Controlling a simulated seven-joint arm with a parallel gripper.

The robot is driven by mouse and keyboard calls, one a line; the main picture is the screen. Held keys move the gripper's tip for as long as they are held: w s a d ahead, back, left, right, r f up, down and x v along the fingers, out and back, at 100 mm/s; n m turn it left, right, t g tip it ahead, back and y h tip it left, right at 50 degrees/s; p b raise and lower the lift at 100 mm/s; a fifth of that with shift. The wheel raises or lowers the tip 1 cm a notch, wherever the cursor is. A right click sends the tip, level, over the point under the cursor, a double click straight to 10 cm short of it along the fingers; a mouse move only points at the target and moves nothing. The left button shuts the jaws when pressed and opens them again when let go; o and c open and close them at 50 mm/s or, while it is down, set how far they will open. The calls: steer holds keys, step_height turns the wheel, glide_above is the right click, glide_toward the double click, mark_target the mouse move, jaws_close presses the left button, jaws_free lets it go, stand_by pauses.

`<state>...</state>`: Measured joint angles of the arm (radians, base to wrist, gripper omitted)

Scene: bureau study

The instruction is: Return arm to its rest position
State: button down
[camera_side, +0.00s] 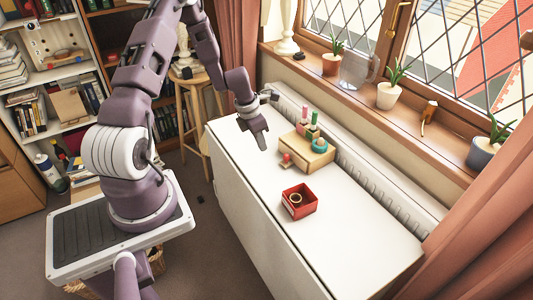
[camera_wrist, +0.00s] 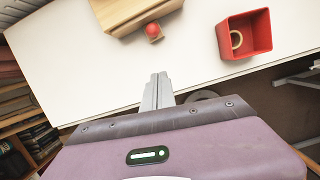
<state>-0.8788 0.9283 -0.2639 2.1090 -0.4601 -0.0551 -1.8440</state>
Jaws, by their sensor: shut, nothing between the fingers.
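My gripper (camera_side: 263,144) is above the far left part of the white table (camera_side: 340,235), pointing down. Its fingers are shut and empty. They also show in the wrist view (camera_wrist: 158,78), with bare table beyond the tips. It touches none of the objects there. My arm reaches over from the base at the left and bends down to the gripper.
A wooden box (camera_side: 319,160) carries colored pegs and a teal ring. A small red knob (camera_wrist: 152,29) is at its front. An open red box (camera_wrist: 260,44) holds a tan ring (camera_wrist: 237,39). Potted plants and a glass mug (camera_side: 357,70) line the windowsill. The table's near end is clear.

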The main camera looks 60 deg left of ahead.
steer(key=s+d+r+m+t, duration=0.1)
steer(key=d+r+m, duration=0.65)
steer(key=r, duration=0.35)
steer(key=s+d+r+m, duration=0.1)
steer(key=d+r+m, duration=0.6)
steer(key=r+m, duration=0.3)
steer(key=s+d+r+m+t, duration=0.1)
steer(key=s+d+r+m, duration=0.3)
steer(key=s+m, duration=0.4)
steer(key=s+d+r+m, duration=0.5)
steer(key=s+m, duration=0.4)
steer(key=s, duration=0.2)
steer(key=shift+s+d+r+t, duration=0.15)
steer(key=shift+s+r+t, duration=0.2)
steer(key=shift+r+t, duration=0.1)
